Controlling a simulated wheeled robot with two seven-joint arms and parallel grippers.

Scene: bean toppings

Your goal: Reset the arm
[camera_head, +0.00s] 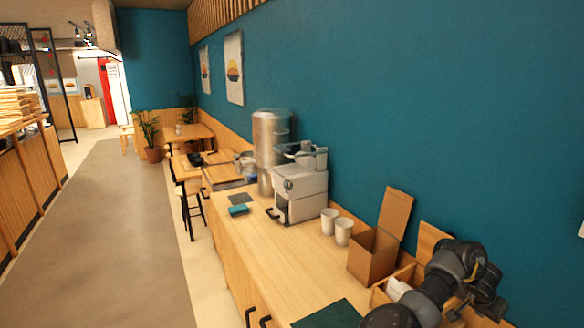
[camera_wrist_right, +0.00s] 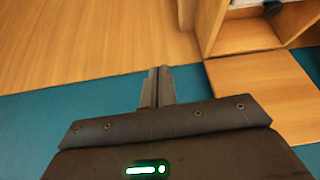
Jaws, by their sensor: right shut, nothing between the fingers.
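My right arm (camera_head: 440,285) comes in at the lower right of the head view, bent over the right end of the wooden counter. My right gripper shows clearly in the right wrist view (camera_wrist_right: 158,88), with its two fingers together and nothing between them. Beyond the fingers are a wooden surface (camera_wrist_right: 90,40) and a strip of teal (camera_wrist_right: 60,120). In the head view the fingertips cannot be made out clearly. My left gripper is in neither view.
An open cardboard box (camera_head: 372,257) stands just left of my right arm. Two white cups (camera_head: 343,232) and a grey machine (camera_head: 300,190) stand farther along the counter (camera_head: 270,258). A wooden compartment (camera_wrist_right: 245,28) is near the gripper. The teal wall (camera_head: 400,100) runs behind.

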